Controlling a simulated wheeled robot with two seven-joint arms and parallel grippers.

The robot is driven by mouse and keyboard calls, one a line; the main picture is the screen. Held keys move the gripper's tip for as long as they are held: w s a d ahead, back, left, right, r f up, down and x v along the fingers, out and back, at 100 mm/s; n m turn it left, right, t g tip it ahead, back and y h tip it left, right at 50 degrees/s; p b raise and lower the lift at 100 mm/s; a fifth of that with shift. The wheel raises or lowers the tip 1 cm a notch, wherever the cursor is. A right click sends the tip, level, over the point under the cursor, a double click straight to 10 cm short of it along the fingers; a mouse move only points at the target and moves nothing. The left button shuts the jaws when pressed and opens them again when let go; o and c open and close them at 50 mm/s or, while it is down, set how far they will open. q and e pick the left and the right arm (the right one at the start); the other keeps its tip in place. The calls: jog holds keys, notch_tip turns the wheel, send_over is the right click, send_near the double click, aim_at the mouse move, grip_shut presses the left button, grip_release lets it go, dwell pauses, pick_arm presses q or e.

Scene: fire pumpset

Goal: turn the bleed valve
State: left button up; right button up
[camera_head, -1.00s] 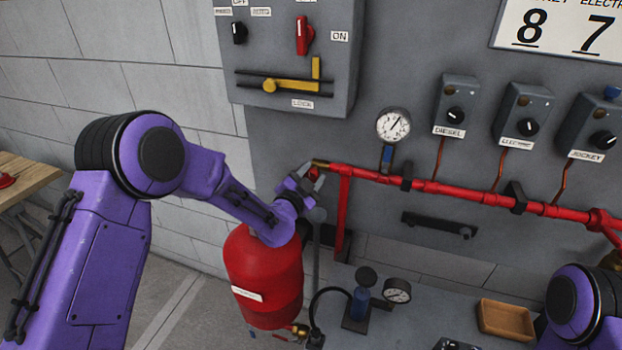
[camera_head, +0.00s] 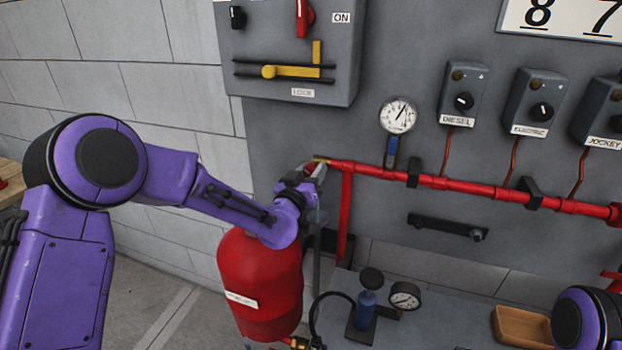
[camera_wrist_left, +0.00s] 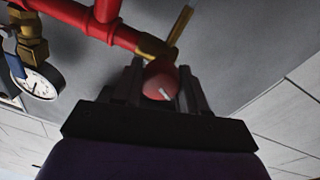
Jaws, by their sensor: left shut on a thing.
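The bleed valve shows in the left wrist view as a rounded red handle (camera_wrist_left: 161,80) on a brass fitting (camera_wrist_left: 155,46) at the end of the red pipe. My left gripper (camera_wrist_left: 158,88) is shut on the red handle, with one dark finger on each side. In the head view my left gripper (camera_head: 306,184) is at the pipe's left end, just below the brass tip (camera_head: 321,160), and hides most of the handle. My right gripper is out of the frames; only part of my right arm shows at the lower right.
The red pipe (camera_head: 450,184) runs right along the grey panel. A pressure gauge (camera_head: 398,115) sits above it, and a red tank (camera_head: 258,285) stands below my left gripper. A grey box with a yellow lever (camera_head: 290,72) hangs above. A bench with a blue valve (camera_head: 366,308) is below.

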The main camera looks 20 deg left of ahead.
pick_arm(q)
jog(key=n+b, duration=0.2)
jog(key=n, duration=0.3)
jog(key=shift+f+y, duration=0.1)
jog(key=shift+y, duration=0.2)
jog(key=n+y+b, duration=0.1)
jog(key=n+b, duration=0.2)
jog(key=n, duration=0.2)
jog(key=n+b, duration=0.3)
jog(key=n, duration=0.3)
jog(key=shift+a+f+y, duration=0.1)
jog(key=shift+y, duration=0.2)
jog(key=shift+n+b, duration=0.9)
jog(key=shift+n, duration=1)
jog(key=o, duration=1)
jog(key=shift+o, duration=0.2)
